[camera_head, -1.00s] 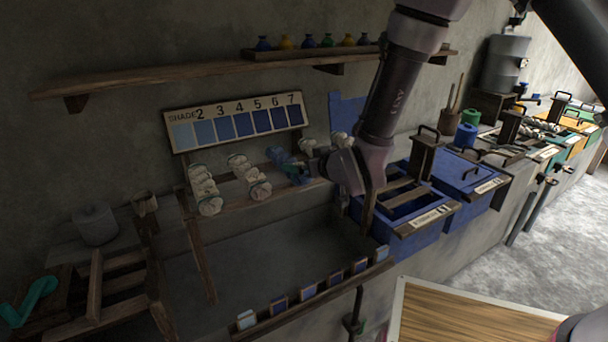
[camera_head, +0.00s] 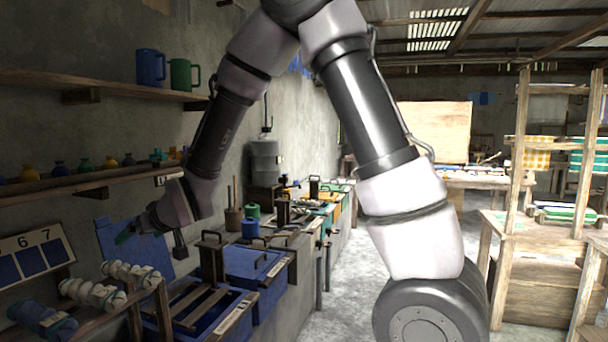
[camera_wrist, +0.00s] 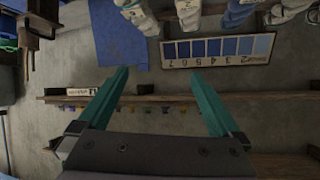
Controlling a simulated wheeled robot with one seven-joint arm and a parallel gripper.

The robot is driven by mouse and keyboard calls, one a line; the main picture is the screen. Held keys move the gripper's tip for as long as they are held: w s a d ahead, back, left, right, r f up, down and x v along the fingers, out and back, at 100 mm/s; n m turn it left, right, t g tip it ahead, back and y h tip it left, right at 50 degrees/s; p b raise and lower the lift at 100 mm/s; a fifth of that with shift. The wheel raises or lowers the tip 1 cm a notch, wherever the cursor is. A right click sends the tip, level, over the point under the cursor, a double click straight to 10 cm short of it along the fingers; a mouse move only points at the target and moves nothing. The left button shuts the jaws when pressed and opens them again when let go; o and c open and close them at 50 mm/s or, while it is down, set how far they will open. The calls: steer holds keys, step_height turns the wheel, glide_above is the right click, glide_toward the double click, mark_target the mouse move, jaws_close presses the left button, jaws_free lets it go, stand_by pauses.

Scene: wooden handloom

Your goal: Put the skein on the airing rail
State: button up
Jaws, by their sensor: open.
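A blue skein (camera_head: 42,318) lies across the wooden airing rail (camera_head: 163,305) at the lower left of the head view, beside white skeins (camera_head: 92,293). In the wrist view, which is upside down, the bluish skein (camera_wrist: 236,12) hangs at the top edge in a row with pale skeins (camera_wrist: 187,12). My gripper (camera_head: 123,236) is above and apart from the rail, in front of the wall. Its two teal fingers (camera_wrist: 159,102) are wide apart with nothing between them. The left part of the rail is cut off in the head view.
The shade card (camera_head: 34,256) hangs on the wall behind the rail. A shelf with small bottles (camera_head: 85,166) runs above it. Blue vats (camera_head: 252,268) stand to the right of the rail. Open floor (camera_head: 345,275) lies beyond them.

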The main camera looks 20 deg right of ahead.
steer(key=s+d+r+m+h, duration=0.1)
steer(key=d+r+m, duration=0.1)
steer(key=d+r, duration=0.35)
steer(key=d+r+m+h, duration=0.1)
steer(key=d+r, duration=0.1)
steer(key=d, duration=0.7)
steer(key=s+d+r+m+h, duration=0.1)
steer(key=d+r+m, duration=0.1)
steer(key=d+r, duration=0.35)
steer(key=s+d+r+m+g+h, duration=0.2)
steer(key=s+d+m, duration=0.3)
steer(key=s+d, duration=1.2)
steer(key=shift+s+d+r+m+h, duration=0.15)
steer(key=shift+s+r+m+h, duration=0.2)
steer(key=shift+s, duration=0.15)
